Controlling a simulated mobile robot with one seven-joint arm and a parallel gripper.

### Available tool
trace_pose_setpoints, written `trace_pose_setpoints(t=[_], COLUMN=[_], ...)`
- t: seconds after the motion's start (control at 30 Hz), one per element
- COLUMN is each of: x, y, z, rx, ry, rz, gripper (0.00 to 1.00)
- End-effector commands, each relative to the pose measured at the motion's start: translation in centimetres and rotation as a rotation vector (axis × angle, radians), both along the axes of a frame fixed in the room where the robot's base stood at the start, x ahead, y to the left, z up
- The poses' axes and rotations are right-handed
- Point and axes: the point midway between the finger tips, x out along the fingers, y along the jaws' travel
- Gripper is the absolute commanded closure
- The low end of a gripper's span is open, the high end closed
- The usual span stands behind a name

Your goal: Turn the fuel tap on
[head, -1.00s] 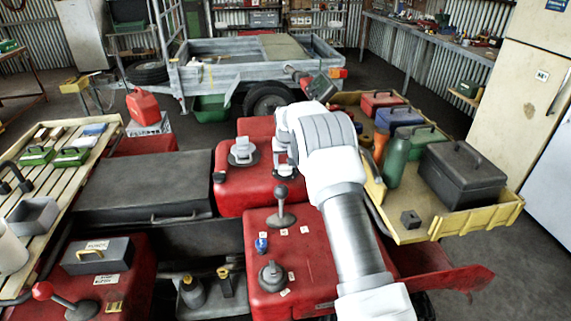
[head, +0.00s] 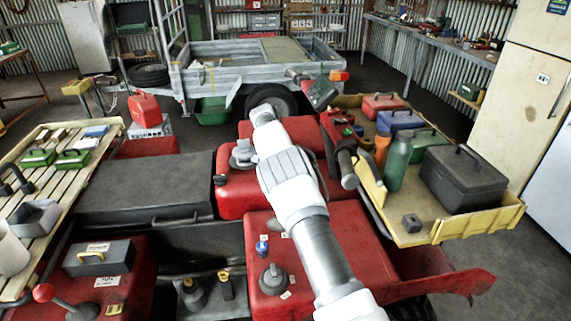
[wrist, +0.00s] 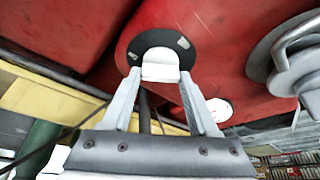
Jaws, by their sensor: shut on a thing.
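The fuel tap shows in the wrist view as a white lever (wrist: 160,66) on a round black plate (wrist: 148,42) with two small pale marks. It is set on a red body panel (wrist: 75,25). My gripper (wrist: 161,78) has a finger on each side of the white lever and is shut on it. The lever's lower end is between the fingertips. In the head view my white arm crosses the red bodywork and hides the tap and the fingers. I cannot tell which mark the lever points to.
A grey cap (head: 243,154) sits on the red tank, close beside the tap in the wrist view (wrist: 290,60). A handlebar grip (head: 347,168) and the yellow tray (head: 485,222) lie right of my arm. A blue knob (head: 262,247) and round grey cap (head: 272,278) are nearer.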

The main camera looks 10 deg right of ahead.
Motion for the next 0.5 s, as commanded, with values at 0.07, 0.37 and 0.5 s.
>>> trace_pose_setpoints(t=[0.07, 0.37, 0.5], x=[0.01, 0.04, 0.04], y=[0.02, 0.07, 0.06], z=[0.05, 0.02, -0.04], rx=[0.0, 0.002, 0.002], ry=[0.002, 0.001, 0.001], rz=[-0.033, -0.12, -0.141], gripper=[0.96, 0.96, 0.96])
